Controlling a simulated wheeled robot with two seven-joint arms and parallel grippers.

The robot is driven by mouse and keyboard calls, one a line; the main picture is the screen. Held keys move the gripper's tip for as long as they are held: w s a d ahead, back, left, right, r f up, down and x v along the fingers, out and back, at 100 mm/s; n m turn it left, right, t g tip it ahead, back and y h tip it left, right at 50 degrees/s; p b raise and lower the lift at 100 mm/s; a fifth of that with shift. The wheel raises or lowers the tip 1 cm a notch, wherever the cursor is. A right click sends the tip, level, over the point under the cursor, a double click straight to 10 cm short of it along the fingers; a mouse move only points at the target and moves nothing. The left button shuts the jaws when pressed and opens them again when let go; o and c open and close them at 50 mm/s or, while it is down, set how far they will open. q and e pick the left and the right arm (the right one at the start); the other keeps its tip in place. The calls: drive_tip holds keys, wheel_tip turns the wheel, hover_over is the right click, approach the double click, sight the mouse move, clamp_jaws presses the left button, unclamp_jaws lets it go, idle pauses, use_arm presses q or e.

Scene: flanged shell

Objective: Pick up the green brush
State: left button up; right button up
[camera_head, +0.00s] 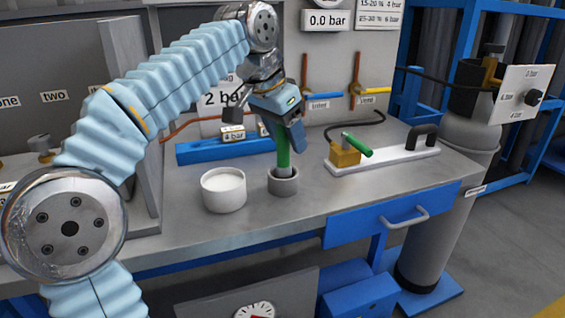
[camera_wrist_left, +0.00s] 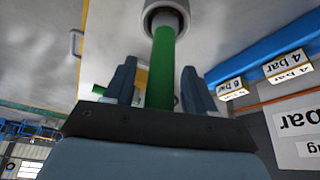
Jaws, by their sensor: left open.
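The green brush (camera_head: 283,152) stands upright in a small grey cup (camera_head: 283,182) on the metal workbench. In the left wrist view the green handle (camera_wrist_left: 161,65) runs between the two fingers, with its lower end in the grey cup (camera_wrist_left: 166,14). My left gripper (camera_head: 287,135) is above the cup, around the upper part of the handle. In the left wrist view my left gripper (camera_wrist_left: 160,85) is open, with a gap beside the handle on each side. The top of the handle is hidden by the gripper. My right gripper is not in view.
A white pot (camera_head: 223,190) stands just left of the cup. A brass valve with a green handle (camera_head: 346,152) sits on a white plate to the right. A blue rail (camera_head: 222,150) with labelled blocks lies behind. The front bench edge is clear.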

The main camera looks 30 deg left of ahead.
use_arm(q)
clamp_jaws()
drive_tip(key=shift+r, duration=0.15)
